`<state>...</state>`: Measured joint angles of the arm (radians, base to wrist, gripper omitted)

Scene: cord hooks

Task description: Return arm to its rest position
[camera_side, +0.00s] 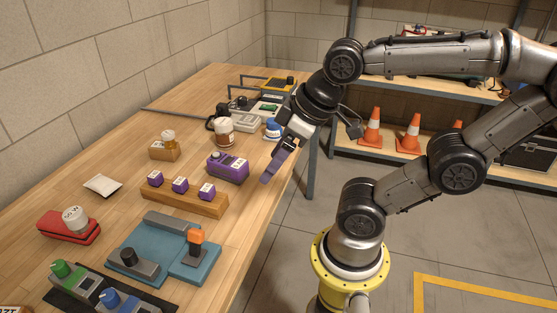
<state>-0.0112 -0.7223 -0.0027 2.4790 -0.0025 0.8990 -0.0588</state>
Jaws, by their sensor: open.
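My gripper (266,181) is at the right edge of the wooden workbench (120,155), pointing down and to the left. Its long fingers overlap in this view and the gap between them is hard to see. Nothing shows held in it. A purple device (229,168) with a white label is on the bench just left of the fingertips. My arm rises from a yellow-flanged base at the lower right and bends over at the top.
A wooden block with several purple cubes (179,185), a teal fixture (160,255) and a red device (69,226) are on the bench. A brown-and-white jar (224,131) and blue-topped item (273,128) are farther back. Shelves with orange cones (410,133) stand behind my arm.

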